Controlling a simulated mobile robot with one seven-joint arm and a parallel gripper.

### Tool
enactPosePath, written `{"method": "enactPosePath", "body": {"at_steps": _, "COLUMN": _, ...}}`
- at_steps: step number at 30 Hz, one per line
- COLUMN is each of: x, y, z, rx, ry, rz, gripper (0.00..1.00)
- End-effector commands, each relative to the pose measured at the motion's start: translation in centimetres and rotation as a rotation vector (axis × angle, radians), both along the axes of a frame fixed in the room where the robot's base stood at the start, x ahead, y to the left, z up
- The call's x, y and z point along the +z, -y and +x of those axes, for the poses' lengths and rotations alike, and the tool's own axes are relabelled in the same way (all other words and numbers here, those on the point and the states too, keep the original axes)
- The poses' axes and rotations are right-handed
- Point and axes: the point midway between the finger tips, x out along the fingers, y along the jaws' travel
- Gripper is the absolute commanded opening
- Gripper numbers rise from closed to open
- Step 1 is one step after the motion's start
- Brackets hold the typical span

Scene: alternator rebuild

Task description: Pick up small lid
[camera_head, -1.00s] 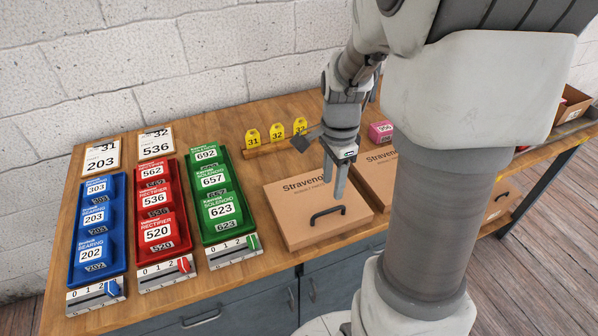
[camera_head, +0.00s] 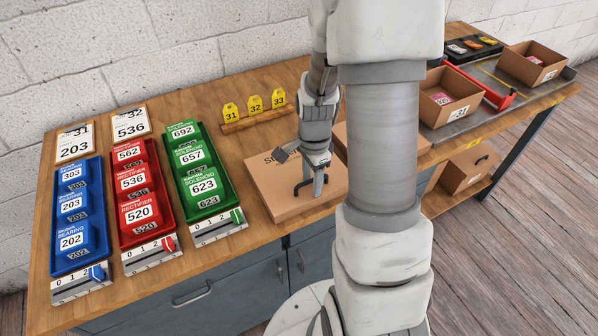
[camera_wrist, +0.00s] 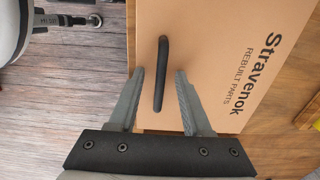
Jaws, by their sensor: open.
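A cardboard lid (camera_head: 285,200) printed "Stravenok" lies flat on the bench, with a black bar handle (camera_head: 301,187) near its front edge. In the wrist view the lid (camera_wrist: 210,25) fills the upper middle, and its handle (camera_wrist: 161,60) stands out as a dark bar. My gripper (camera_head: 316,190) is right over the handle, pointing down. In the wrist view my gripper (camera_wrist: 159,74) is open, with one finger on each side of the handle's near end and gaps showing on both sides. My arm partly hides the lid's right side.
A second cardboard piece (camera_head: 341,143) lies to the right, mostly behind my arm. Blue, red and green bins (camera_head: 205,190) stand at left. Yellow tags (camera_head: 255,104) stand on a wooden rack behind the lid. Open boxes (camera_head: 447,96) stand at the far right.

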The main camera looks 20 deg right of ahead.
Motion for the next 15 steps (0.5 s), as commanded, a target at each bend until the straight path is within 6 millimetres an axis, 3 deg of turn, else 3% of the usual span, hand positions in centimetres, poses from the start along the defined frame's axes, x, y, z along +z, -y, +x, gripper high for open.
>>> {"method": "enactPosePath", "body": {"at_steps": 5, "x": 0.04, "y": 0.0, "z": -0.01, "rx": 0.0, "ry": 0.0, "rz": 0.0, "gripper": 0.47}}
{"method": "enactPosePath", "body": {"at_steps": 12, "x": 0.06, "y": -0.01, "z": -0.01, "rx": 0.0, "ry": 0.0, "rz": 0.0, "gripper": 0.04}}
{"method": "enactPosePath", "body": {"at_steps": 15, "x": 0.06, "y": -0.01, "z": -0.01, "rx": 0.0, "ry": 0.0, "rz": 0.0, "gripper": 0.0}}
